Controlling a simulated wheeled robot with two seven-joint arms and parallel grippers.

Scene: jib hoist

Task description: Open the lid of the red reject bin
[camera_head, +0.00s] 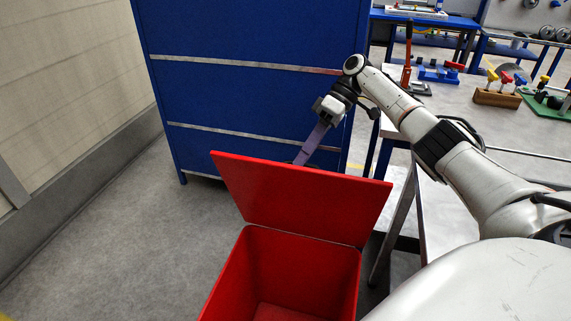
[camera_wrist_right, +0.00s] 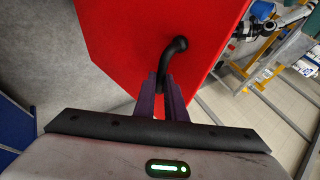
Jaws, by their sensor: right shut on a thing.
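The red reject bin (camera_head: 237,278) stands on the floor at the lower middle of the head view. Its red lid (camera_head: 300,197) is raised, tilted up at the back, and the inside of the bin shows. My right gripper (camera_head: 301,160) is behind the lid, its fingertips partly hidden by it. In the right wrist view, the lid's outer face (camera_wrist_right: 120,40) fills the upper middle, with a black curved handle (camera_wrist_right: 174,56) on it. The purple fingers of my right gripper (camera_wrist_right: 160,88) are shut on this handle. My left gripper is not in view.
A blue cabinet (camera_head: 240,100) stands behind the bin. A workbench (camera_head: 455,110) with several tools and coloured-handled parts is on the right, its leg close to the bin. The grey floor (camera_head: 120,240) left of the bin is clear up to the wall.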

